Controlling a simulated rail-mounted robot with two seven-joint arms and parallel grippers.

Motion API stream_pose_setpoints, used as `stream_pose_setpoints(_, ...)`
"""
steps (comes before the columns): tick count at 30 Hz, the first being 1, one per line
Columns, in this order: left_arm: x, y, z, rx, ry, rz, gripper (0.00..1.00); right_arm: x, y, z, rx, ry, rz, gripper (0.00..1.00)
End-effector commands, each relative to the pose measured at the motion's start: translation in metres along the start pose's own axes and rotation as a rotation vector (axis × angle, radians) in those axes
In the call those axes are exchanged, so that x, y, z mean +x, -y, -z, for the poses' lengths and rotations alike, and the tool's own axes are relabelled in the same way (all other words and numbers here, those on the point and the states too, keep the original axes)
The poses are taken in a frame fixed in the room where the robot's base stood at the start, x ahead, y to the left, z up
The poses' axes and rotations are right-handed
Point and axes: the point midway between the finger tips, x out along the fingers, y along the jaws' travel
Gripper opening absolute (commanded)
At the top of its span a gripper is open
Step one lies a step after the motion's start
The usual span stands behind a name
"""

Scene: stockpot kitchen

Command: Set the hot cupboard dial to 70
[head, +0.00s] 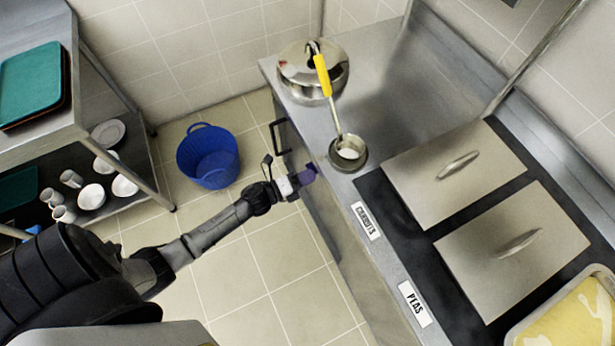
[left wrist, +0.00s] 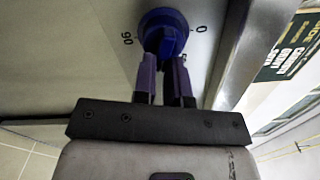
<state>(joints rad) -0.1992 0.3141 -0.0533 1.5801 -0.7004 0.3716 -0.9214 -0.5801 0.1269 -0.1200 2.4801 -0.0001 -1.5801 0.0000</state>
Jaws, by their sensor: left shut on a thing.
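The hot cupboard dial (left wrist: 163,33) is a round blue knob on the metal front panel, seen in the left wrist view. The marks 90 and 0 show on the panel to its left and right; no 70 mark can be read, and the pointer's setting cannot be told. My left gripper (left wrist: 166,75) is shut on the dial, with its two purple fingers at the knob's near edge. In the head view my left gripper (head: 305,178) reaches the front of the hot cupboard (head: 338,240), and the dial is hidden there. My right gripper is not in view.
Steel lids (head: 455,172) and label cards (head: 366,221) lie on the counter top. A pot (head: 312,72) and a small container (head: 348,153) with a yellow-handled ladle (head: 322,75) stand there. A blue bucket (head: 208,158) stands on the floor. A shelf trolley (head: 110,110) is at left.

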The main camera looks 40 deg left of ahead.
Motion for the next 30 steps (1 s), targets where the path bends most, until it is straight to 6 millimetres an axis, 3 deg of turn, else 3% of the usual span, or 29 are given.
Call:
stream_pose_setpoints(12, -0.0001, -0.0038, 0.0000, 0.176, 0.001, 0.000, 0.00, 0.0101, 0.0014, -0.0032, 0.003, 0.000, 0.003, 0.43)
stream_pose_setpoints(29, -0.0001, -0.0037, -0.0003, 0.203, 0.000, -0.001, 0.00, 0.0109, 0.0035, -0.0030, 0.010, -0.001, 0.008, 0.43)
stream_pose_setpoints(30, -0.0001, -0.0037, -0.0003, 0.203, 0.000, -0.001, 0.13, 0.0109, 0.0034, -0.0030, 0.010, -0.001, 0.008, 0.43)
